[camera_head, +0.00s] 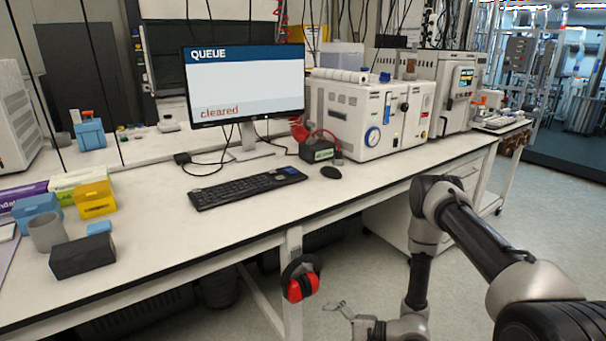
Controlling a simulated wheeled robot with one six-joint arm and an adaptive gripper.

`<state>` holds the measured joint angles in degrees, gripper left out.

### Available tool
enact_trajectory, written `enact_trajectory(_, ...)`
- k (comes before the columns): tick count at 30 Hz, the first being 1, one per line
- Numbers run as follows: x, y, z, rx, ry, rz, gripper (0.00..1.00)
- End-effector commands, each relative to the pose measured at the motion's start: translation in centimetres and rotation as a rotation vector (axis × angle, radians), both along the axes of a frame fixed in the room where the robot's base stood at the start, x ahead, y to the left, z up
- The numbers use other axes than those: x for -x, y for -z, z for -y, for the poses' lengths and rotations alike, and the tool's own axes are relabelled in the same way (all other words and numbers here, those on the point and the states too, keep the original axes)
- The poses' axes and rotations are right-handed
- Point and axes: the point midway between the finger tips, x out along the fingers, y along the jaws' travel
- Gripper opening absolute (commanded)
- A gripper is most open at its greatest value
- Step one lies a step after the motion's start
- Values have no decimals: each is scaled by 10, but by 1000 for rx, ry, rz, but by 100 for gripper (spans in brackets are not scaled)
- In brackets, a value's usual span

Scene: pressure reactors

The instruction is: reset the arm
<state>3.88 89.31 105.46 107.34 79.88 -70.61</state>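My arm (475,240) comes in from the lower right, rises to an elbow and bends down in front of the bench. My gripper (338,308) is low, below the bench top, at the bottom of the view. It is small here, and its fingers point up and to the left. I see nothing held in it, but I cannot tell how far its fingers are apart. The gripper is apart from the bench, to the right of the red ear defenders (300,287) that hang at the bench leg.
The white bench (235,215) carries a monitor (245,85) reading "QUEUE" and "cleared", a keyboard (247,188), a mouse (331,172) and white reactor units (365,115). Boxes and a grey cup (46,233) stand at the left. The floor (545,215) at the right is clear.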

Motion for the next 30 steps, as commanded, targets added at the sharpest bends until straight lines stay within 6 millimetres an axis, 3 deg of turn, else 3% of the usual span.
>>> enact_trajectory(3,47,-21,3,-37,-144,-188,100)
enact_trajectory(9,89,-86,28,0,-390,-375,100)
enact_trajectory(14,108,-143,63,117,-565,-440,100)
enact_trajectory(19,122,-207,113,328,-719,-441,100)
enact_trajectory(30,132,-327,218,858,-822,-240,100)
